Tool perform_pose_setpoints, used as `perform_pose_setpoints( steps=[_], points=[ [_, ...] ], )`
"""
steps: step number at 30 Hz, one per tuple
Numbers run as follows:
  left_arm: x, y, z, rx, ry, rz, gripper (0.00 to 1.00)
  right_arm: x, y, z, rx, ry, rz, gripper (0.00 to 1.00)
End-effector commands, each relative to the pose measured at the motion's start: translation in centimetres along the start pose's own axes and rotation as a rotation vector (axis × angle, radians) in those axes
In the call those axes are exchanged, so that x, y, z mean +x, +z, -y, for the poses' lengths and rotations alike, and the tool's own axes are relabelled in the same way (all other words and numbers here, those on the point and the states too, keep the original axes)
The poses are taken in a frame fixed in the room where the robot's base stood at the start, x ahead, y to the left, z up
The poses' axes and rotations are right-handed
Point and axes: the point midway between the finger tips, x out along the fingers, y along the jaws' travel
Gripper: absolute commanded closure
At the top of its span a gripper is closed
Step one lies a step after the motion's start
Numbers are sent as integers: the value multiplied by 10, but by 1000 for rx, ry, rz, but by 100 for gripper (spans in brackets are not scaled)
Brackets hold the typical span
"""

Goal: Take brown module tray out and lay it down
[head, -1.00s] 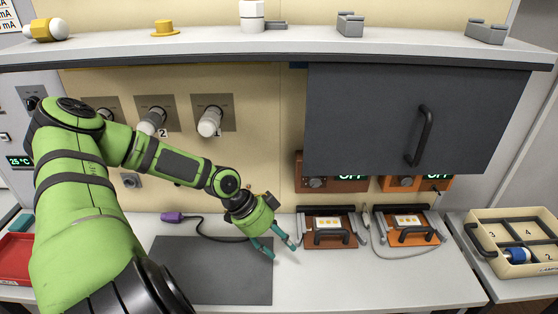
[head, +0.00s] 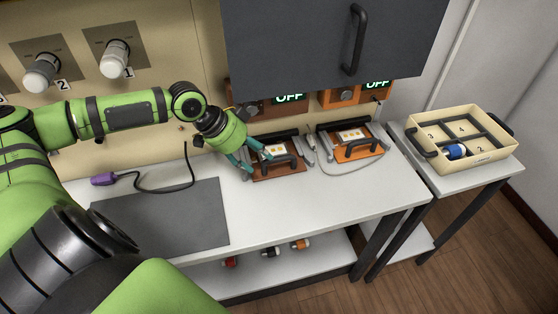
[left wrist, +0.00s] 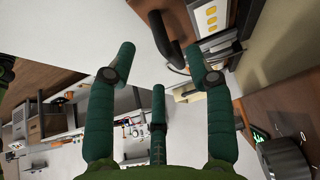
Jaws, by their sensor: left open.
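The brown module tray (head: 278,174) sits in the left dock on the bench. It carries a white module with yellow squares (head: 275,150) and has a dark handle at its front. My left gripper (head: 259,163) is open at the tray's left side, its fingers overlapping the tray's edge and handle in the head view. In the left wrist view the dark handle (left wrist: 166,38) shows beyond the spread fingers (left wrist: 160,77), with nothing between them. A similar, more orange tray (head: 356,154) sits in the right dock. My right gripper is out of view.
A dark grey mat (head: 165,220) lies bare on the bench left of the docks. A purple connector (head: 103,179) with a cable lies behind it. A dark cabinet door (head: 290,50) hangs above the docks. A cream divided box (head: 484,161) stands on the right side table.

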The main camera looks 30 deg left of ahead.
Motion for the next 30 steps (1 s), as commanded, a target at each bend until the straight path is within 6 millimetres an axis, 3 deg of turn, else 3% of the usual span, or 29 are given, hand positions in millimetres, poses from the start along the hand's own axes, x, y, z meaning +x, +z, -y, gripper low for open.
perform_pose_setpoints(
  steps=[8,12,18,29,30],
  points=[
    [19,-36,0,-1,-1,-7,47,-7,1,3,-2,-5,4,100],
    [44,-33,-1,-3,1,-1,47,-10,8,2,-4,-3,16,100],
    [64,-32,0,-2,-2,0,47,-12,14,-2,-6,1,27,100],
    [70,-31,0,-1,-3,2,47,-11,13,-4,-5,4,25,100],
    [70,-31,0,-1,-3,2,55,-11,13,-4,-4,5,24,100]
  ],
)
